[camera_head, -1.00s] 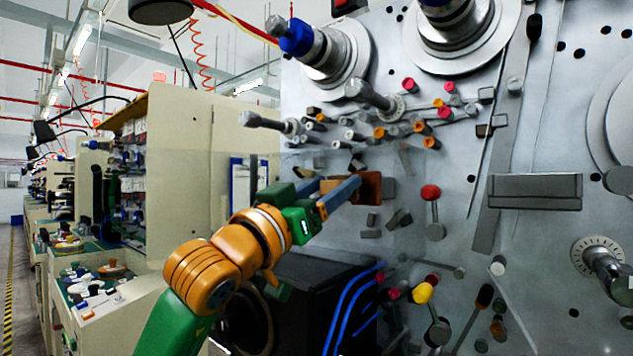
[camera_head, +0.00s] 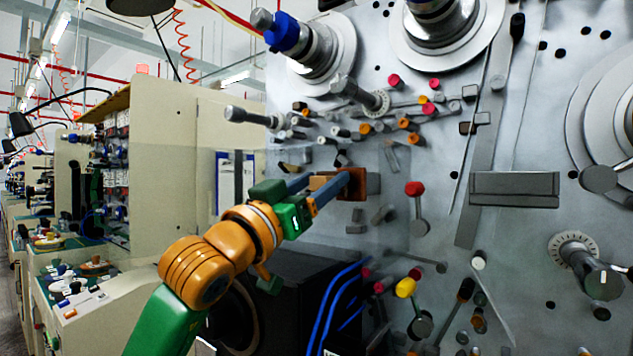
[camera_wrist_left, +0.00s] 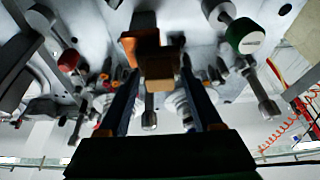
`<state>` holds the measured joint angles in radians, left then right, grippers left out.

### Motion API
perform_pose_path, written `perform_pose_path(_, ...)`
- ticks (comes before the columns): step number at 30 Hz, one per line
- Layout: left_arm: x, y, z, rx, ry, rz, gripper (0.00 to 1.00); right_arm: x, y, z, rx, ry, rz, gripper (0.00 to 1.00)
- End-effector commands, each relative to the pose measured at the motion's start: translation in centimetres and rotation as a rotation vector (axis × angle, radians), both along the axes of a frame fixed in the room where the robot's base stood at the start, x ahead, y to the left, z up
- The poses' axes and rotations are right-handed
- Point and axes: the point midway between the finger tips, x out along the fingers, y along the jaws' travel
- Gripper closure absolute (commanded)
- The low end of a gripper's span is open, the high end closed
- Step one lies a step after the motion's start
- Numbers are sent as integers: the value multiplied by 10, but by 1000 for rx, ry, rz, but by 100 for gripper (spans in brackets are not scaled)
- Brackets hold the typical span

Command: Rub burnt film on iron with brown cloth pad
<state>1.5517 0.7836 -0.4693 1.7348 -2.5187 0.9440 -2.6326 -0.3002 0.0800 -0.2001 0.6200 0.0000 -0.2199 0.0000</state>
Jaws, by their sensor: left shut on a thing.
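My left gripper (camera_head: 313,191) reaches in from the left and is shut on the brown cloth pad (camera_head: 353,183). The pad's dark brown face is held out beyond the blue fingertips, toward the grey machine panel. A small grey block (camera_head: 373,183) shows just right of the pad and may be the iron. I cannot tell if the pad touches it. No burnt film can be made out. My right gripper is not in view.
The grey panel (camera_head: 520,240) carries several rollers and knobs, including a red knob (camera_head: 415,188) right of the pad and a grey bar (camera_head: 514,188). A blue-capped spindle (camera_head: 284,36) sticks out above. Blue tubes (camera_head: 335,295) run below my gripper.

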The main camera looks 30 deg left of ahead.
Motion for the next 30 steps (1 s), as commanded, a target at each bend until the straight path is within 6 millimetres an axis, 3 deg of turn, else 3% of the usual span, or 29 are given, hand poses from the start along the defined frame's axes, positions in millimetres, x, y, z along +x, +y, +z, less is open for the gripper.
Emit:
perform_pose_path(18, 11, -2, -1, 1, 1, 0, 78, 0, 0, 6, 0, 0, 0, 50)
perform_pose_path(30, 4, -40, 0, 1, 0, -1, 78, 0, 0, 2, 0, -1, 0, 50)
